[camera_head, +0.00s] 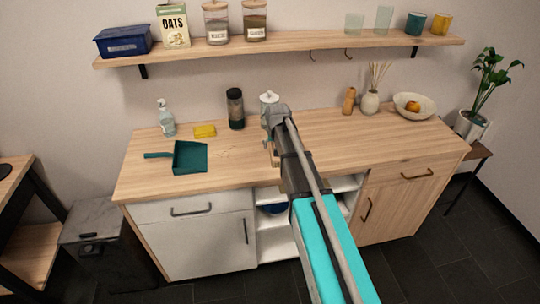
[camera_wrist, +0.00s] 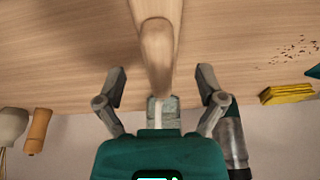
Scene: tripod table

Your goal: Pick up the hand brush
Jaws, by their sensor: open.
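The hand brush (camera_wrist: 156,55) shows in the wrist view as a pale wooden, rounded piece reaching from the top edge down between my fingers. In the head view only a small wooden bit (camera_head: 273,155) shows beside my arm, and the rest is hidden; its bristles cannot be made out. My gripper (camera_wrist: 161,72) is open, one finger on each side of the wooden piece, with visible gaps on both sides. In the head view my gripper (camera_head: 272,135) is over the middle of the counter.
A teal dustpan (camera_head: 190,157), yellow sponge (camera_head: 205,131), spray bottle (camera_head: 166,118) and dark jar (camera_head: 236,108) stand left on the counter (camera_head: 335,140). Crumbs lie near the dustpan. A wooden mill (camera_head: 349,100), vase and fruit bowl (camera_head: 414,106) are right. A shelf (camera_head: 290,45) hangs above.

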